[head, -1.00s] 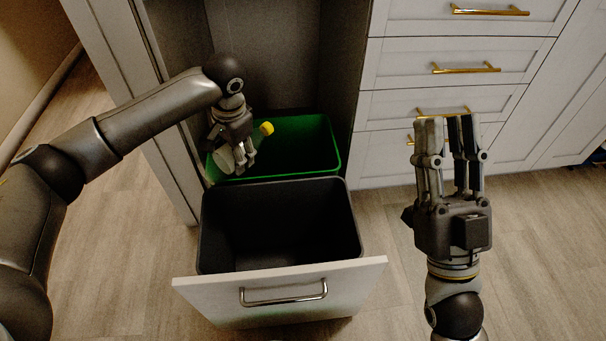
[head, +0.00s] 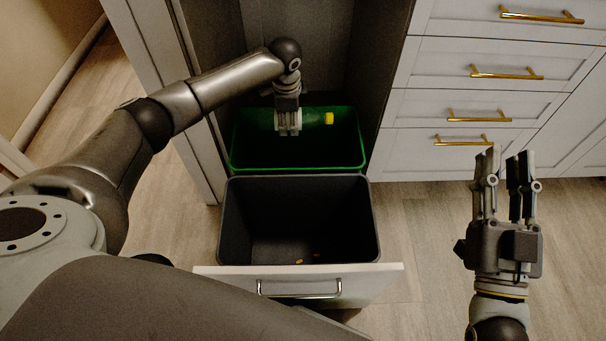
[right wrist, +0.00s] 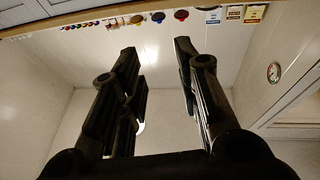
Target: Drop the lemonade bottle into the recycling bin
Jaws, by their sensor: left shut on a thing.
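The lemonade bottle (head: 313,119) lies sideways in my left gripper (head: 289,130), with its yellow cap pointing right. The gripper is shut on it, over the green-rimmed bin (head: 240,166) at the back of the pull-out drawer. The fingers hide much of the bottle. I cannot tell exactly how high it is held above the bin. My right gripper (head: 506,170) is open and empty, to the right of the drawer. The right wrist view shows its fingers (right wrist: 158,75) apart with nothing between them.
A dark grey bin (head: 228,220) stands in front of the green one, with small orange bits on its floor. The drawer front (head: 380,279) has a metal handle. White drawers with gold handles (head: 506,75) are at the right. The floor between is clear.

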